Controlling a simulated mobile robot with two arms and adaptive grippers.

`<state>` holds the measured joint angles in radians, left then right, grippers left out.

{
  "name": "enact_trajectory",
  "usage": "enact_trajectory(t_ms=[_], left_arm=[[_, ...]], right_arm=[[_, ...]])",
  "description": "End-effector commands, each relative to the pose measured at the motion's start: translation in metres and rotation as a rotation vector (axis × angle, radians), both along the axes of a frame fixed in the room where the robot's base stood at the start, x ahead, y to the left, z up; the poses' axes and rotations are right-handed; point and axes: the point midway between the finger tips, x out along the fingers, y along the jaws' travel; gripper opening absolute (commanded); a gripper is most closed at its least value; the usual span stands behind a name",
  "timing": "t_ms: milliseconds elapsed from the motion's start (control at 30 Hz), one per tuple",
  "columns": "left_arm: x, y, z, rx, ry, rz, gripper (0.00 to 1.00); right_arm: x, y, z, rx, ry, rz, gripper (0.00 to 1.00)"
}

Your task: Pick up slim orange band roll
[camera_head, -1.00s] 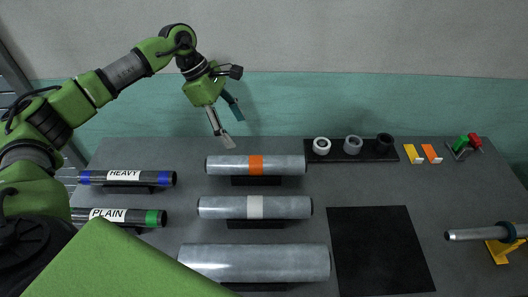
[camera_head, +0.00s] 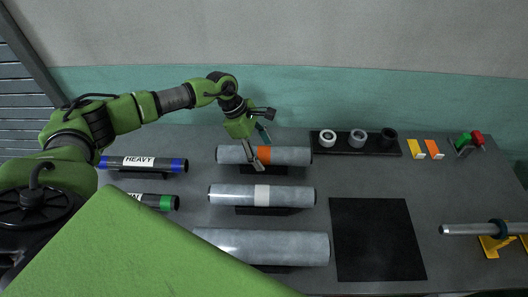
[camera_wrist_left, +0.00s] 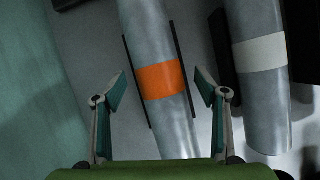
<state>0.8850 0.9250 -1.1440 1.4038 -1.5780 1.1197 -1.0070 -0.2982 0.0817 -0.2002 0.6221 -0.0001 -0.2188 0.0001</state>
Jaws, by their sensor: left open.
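The slim orange band roll (camera_head: 287,155) is a grey film roll with an orange band around its middle. It lies on a dark cradle at the back of the table. My left gripper (camera_head: 261,150) is at the roll, near its orange band. In the left wrist view the orange band (camera_wrist_left: 162,80) shows between the two open fingers (camera_wrist_left: 158,92), one finger to each side of the roll. No contact is visible, and the gripper appears empty. My right gripper is not in view.
A white-banded roll (camera_head: 290,195) and a thicker plain roll (camera_head: 290,247) lie in front. A black rack with rings (camera_head: 345,151) is right of the roll. A black mat (camera_head: 375,240) is bare. A spindle (camera_head: 470,229) is far right.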

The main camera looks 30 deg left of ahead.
Motion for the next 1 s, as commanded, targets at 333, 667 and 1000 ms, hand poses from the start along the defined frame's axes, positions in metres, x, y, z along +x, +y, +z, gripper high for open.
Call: enact_trajectory(t_ms=[333, 667, 1000], left_arm=[[0.000, 0.000, -0.001, 0.001, 0.000, 0.001, 0.35], [0.001, 0.000, 0.000, -0.001, -0.004, 0.000, 0.09], [0.003, 0.000, 0.023, 0.000, -0.010, 0.000, 0.00]], right_arm=[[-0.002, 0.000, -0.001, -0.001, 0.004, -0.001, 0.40], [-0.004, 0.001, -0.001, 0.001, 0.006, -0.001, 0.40], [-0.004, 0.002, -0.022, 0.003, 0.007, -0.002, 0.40]])
